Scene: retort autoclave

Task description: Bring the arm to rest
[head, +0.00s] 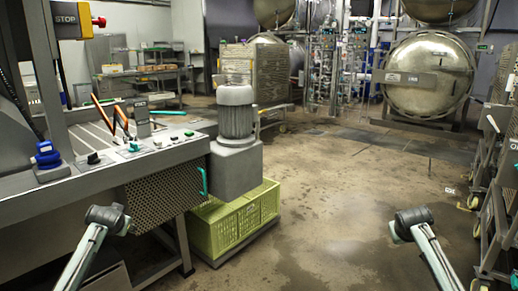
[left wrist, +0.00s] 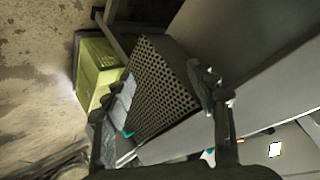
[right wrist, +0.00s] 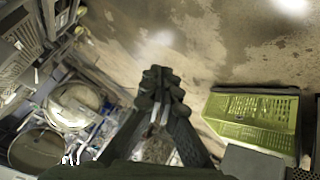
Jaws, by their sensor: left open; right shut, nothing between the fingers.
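My left gripper (left wrist: 163,92) is open in the left wrist view, its two dark fingers well apart. Nothing is held between them; a dark perforated panel (left wrist: 168,90) shows behind the gap. My right gripper (right wrist: 160,85) is shut and empty in the right wrist view, with its fingers together over the floor. In the head view parts of both my arms show at the lower left and lower right; neither gripper can be made out clearly there.
A grey machine bench (head: 95,172) with controls stands at the left. A grey motor unit (head: 236,140) is above a yellow-green crate (head: 235,224). Racks (head: 494,200) line the right edge, and round steel autoclaves (head: 430,75) stand at the back. The middle floor (head: 340,200) is clear.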

